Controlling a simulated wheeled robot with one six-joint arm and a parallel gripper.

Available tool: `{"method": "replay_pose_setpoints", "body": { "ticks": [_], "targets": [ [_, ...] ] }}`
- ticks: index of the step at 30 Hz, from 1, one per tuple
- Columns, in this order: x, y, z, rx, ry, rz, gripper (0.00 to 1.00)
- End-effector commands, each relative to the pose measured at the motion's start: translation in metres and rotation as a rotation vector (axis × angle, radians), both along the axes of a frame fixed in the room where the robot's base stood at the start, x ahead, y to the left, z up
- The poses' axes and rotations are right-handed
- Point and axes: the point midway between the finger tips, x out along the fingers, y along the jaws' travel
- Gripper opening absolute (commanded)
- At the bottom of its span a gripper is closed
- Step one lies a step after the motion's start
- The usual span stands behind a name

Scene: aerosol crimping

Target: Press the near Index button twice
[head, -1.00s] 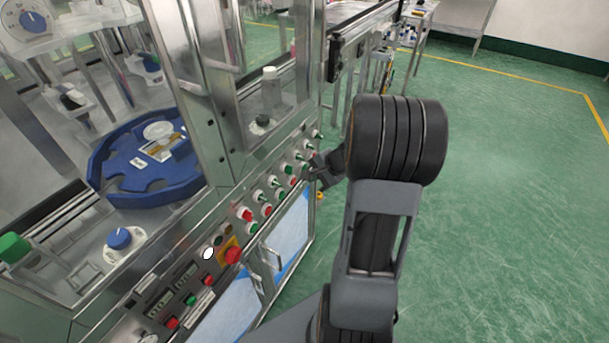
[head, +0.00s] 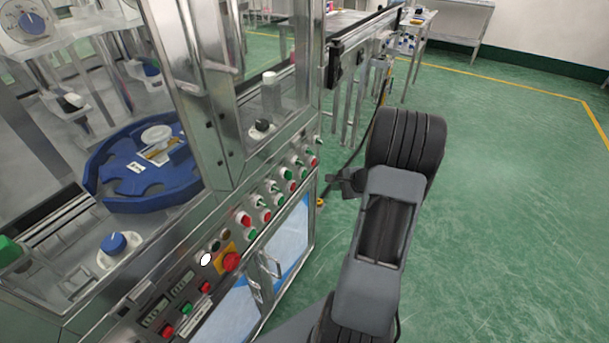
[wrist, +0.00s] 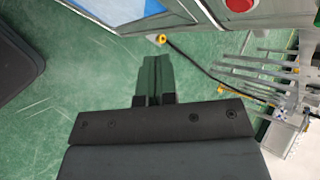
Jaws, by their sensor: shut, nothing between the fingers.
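The machine's front control panel (head: 225,240) slopes along the lower left of the head view. Labels are too small to read, so I cannot tell which button is the near Index. My gripper (head: 332,182) is right of the panel's far end, apart from the buttons, over the floor. In the wrist view its two fingers (wrist: 155,82) are together and empty, with green floor beyond them.
A red mushroom button (head: 231,262) on a yellow plate sits on the nearer panel. A blue turntable (head: 110,190) is inside the machine. A metal door handle (head: 273,266) sticks out below the panel. A cable (wrist: 200,68) crosses the floor. Open floor lies right.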

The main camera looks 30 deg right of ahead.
Motion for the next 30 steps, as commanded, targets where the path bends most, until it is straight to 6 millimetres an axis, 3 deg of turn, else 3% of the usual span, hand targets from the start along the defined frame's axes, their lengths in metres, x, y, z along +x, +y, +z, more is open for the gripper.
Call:
{"method": "replay_pose_setpoints", "body": {
  "ticks": [18,30],
  "targets": [
    [0.06,0.033,-0.001,-0.001,0.0,0.002,0.0],
    [0.073,0.039,0.0,0.0,0.001,0.0,0.0]
  ]
}}
